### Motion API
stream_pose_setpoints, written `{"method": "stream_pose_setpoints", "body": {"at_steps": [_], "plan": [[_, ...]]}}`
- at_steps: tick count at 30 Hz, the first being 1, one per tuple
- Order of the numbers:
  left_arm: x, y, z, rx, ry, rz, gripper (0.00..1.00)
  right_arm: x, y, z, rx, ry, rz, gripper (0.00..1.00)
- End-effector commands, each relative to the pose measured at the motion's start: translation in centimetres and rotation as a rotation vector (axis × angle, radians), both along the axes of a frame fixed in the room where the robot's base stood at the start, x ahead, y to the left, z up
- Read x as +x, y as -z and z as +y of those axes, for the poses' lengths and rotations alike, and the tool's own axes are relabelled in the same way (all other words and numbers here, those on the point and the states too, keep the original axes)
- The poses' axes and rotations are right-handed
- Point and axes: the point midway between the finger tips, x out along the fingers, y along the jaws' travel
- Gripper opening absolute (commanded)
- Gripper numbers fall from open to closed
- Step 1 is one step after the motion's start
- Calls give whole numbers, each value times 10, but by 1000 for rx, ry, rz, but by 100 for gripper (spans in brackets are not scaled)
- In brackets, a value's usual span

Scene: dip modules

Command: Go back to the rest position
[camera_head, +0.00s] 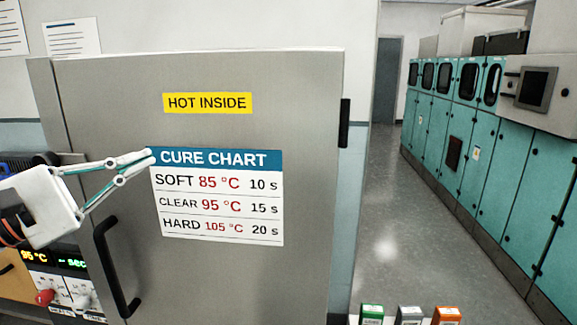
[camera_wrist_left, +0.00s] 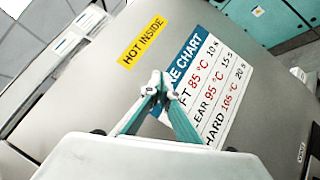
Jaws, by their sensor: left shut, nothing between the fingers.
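My left gripper (camera_head: 149,157) comes in from the left in the head view, in front of the grey oven door (camera_head: 300,120). Its fingertips are together and hold nothing, at the upper left corner of the cure chart (camera_head: 218,196). In the left wrist view the shut fingertips (camera_wrist_left: 160,86) overlap part of the chart (camera_wrist_left: 212,90). I cannot tell whether they touch the door. My right gripper is not in view.
The door has a black handle (camera_head: 116,268) and a yellow HOT INSIDE label (camera_head: 207,103). A control panel with a red knob (camera_head: 45,297) is at lower left. Small green, grey and orange boxes (camera_head: 446,315) stand at the bottom right. Teal cabinets (camera_head: 480,150) line the right; the floor (camera_head: 400,230) between is clear.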

Motion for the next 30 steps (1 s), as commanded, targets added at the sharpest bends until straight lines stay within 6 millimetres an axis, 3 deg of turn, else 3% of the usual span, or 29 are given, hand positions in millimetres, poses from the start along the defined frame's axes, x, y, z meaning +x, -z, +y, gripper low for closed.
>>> {"method": "stream_pose_setpoints", "body": {"at_steps": [3,8,11,17,20,24,27,30], "plan": [[6,15,-5,-398,59,170,0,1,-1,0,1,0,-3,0],[18,46,16,-927,82,390,0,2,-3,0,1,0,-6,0],[25,80,38,-1262,65,516,0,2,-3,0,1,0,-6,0],[20,186,88,-1930,-51,699,0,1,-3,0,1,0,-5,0],[5,247,106,-2235,-144,738,0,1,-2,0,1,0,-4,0],[-32,329,121,-2613,-301,729,0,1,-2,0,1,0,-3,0],[-64,380,124,-2839,-422,682,0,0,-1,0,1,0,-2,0],[-92,416,124,-3002,-525,620,0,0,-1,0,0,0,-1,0]]}}
